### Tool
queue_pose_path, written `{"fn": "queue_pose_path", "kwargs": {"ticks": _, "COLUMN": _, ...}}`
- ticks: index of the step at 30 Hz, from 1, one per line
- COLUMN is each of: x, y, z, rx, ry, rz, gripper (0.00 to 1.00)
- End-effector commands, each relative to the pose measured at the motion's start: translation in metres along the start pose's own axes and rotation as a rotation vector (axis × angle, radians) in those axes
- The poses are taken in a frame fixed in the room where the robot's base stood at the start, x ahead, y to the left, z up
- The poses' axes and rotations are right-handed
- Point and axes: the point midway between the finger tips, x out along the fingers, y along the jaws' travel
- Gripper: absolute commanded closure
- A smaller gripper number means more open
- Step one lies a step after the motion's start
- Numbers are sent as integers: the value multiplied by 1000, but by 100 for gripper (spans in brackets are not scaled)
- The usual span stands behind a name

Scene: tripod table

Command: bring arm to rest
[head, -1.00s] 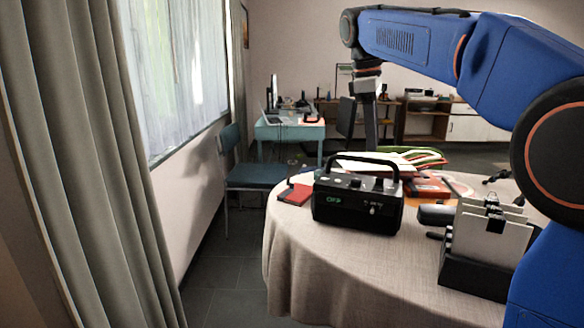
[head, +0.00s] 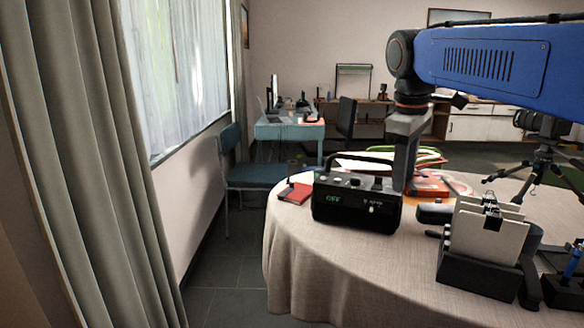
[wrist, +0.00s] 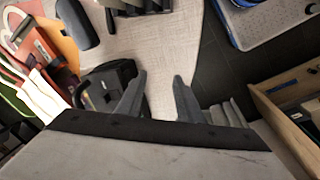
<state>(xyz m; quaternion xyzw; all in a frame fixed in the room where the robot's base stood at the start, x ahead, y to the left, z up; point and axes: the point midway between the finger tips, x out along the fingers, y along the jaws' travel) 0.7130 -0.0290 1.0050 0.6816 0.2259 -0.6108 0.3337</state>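My gripper points down over the round table (head: 310,270) in the head view, just behind and to the right of the black device (head: 357,203) with a carry handle and green display. In the wrist view my gripper (wrist: 160,88) has its two grey fingers spread apart with nothing between them. The black device shows beside the left finger there (wrist: 108,82). My blue arm link reaches in from the right at the top of the head view.
A tripod (head: 543,158) stands at the table's right. A black holder with white cards (head: 487,235) stands near the front right. A red booklet (head: 295,193), papers and folders lie around the device. A blue chair (head: 255,173) and curtain (head: 95,160) are left. The table's front left is bare.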

Motion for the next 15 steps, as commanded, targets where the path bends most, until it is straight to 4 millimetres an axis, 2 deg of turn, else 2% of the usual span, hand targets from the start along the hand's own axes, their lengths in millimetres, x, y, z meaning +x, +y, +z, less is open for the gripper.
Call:
{"fn": "queue_pose_path", "kwargs": {"ticks": 1, "x": 8, "y": -9, "z": 15, "rx": 42, "ry": 14, "rz": 4, "gripper": 67}}
{"fn": "queue_pose_path", "kwargs": {"ticks": 3, "x": 19, "y": -21, "z": 31, "rx": 103, "ry": 35, "rz": 8, "gripper": 67}}
{"fn": "queue_pose_path", "kwargs": {"ticks": 8, "x": 48, "y": -49, "z": 67, "rx": 242, "ry": 83, "rz": 17, "gripper": 67}}
{"fn": "queue_pose_path", "kwargs": {"ticks": 15, "x": 101, "y": -94, "z": 117, "rx": 455, "ry": 157, "rz": 23, "gripper": 67}}
